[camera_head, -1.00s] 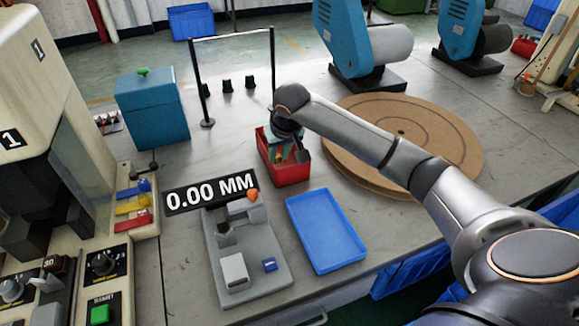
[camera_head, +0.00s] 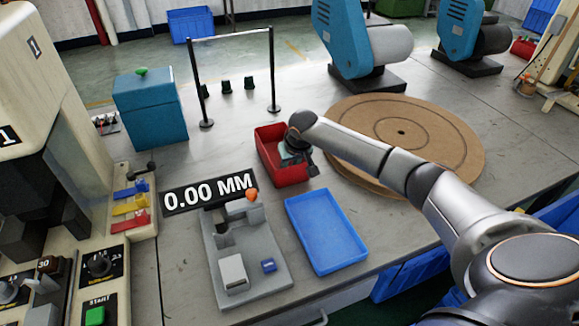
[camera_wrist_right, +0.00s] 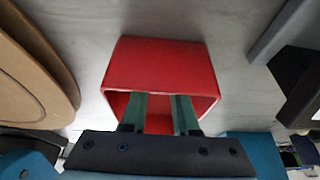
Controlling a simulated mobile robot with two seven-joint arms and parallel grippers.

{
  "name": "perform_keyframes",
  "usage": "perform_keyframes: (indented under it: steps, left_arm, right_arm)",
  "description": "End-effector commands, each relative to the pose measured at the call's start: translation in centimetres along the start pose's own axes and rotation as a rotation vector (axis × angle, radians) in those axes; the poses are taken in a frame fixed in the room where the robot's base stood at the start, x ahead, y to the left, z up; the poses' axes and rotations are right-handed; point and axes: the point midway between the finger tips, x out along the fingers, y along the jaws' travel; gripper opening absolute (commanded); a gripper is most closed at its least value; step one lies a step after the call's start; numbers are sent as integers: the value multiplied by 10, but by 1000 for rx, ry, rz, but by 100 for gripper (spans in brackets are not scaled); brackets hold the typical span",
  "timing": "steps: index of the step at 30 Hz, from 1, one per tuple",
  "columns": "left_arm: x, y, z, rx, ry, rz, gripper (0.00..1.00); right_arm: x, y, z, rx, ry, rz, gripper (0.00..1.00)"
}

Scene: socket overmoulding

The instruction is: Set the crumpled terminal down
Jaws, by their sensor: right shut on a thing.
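My right gripper (camera_head: 291,154) is over the right part of the red bin (camera_head: 290,178), pointing down with its green fingers at the bin's opening. In the right wrist view the two fingers (camera_wrist_right: 160,108) stand a little apart in front of the bin's mouth, and the red bin (camera_wrist_right: 160,66) shows beyond them. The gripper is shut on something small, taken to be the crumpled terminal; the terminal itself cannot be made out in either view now. How deep the fingertips are in the bin is unclear. My left gripper is not in view.
An empty blue tray (camera_head: 327,232) lies in front of the bin. A grey gauge fixture (camera_head: 250,284) with a "0.00 MM" display (camera_head: 210,193) stands to its left. A round brown board (camera_head: 440,150) lies under my right forearm.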

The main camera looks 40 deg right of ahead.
Motion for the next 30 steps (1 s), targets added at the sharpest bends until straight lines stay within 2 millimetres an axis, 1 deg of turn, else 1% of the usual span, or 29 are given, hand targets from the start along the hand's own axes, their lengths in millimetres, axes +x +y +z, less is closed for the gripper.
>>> perform_keyframes:
  steps: [4,5,12,19,22,26,30]
  left_arm:
    - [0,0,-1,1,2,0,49]
    - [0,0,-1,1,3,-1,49]
    - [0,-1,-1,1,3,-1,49]
    - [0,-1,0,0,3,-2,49]
    - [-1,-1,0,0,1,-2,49]
    - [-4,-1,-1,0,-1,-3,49]
    - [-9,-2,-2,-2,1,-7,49]
  right_arm:
    - [3,0,2,0,-1,-1,0]
    - [3,0,1,0,0,-1,32]
    - [2,0,1,0,0,0,58]
    - [2,0,1,0,0,0,58]
    - [-3,0,-1,0,1,1,58]
    - [-19,0,-1,-2,1,-1,58]
    - [-48,0,-1,-3,2,-1,58]
